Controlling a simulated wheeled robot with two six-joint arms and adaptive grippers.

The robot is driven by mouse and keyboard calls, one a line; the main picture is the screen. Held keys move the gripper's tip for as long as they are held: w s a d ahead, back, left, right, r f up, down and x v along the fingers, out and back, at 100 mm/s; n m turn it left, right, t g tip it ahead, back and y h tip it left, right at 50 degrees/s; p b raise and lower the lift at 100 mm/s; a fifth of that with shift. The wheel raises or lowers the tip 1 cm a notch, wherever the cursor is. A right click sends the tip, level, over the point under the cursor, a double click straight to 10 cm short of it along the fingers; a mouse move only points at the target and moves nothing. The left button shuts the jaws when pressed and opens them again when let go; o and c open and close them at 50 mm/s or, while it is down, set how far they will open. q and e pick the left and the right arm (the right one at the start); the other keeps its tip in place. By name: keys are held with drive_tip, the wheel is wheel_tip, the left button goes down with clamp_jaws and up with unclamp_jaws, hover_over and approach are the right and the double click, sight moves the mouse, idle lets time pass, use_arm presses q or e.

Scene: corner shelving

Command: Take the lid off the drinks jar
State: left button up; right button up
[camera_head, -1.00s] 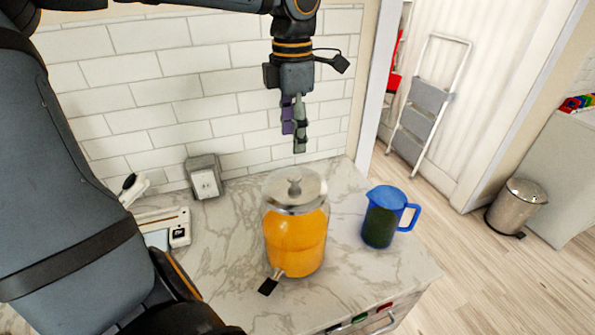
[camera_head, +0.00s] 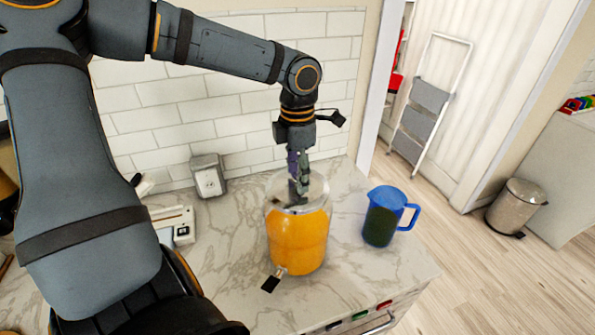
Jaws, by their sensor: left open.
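The drinks jar (camera_head: 298,242) is a clear jar of orange drink with a tap low at its front left, standing upright on the marble counter. Its metallic lid (camera_head: 316,186) is on top, partly hidden by my gripper. My left gripper (camera_head: 299,194) points straight down over the middle of the lid, at the knob. Its fingers are open and hide the knob, so I cannot tell whether they touch it. My right gripper is not in view.
A blue jug (camera_head: 381,216) with dark contents stands right of the jar, close by. A white device (camera_head: 172,226) lies to the left, and a grey box (camera_head: 208,176) stands by the tiled wall. The counter (camera_head: 225,262) is clear front left of the jar.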

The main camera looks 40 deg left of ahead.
use_arm(q)
drive_tip(key=shift+s+d, duration=0.1)
drive_tip(key=c, duration=1.2)
clamp_jaws()
drive_tip(key=shift+r, duration=0.15)
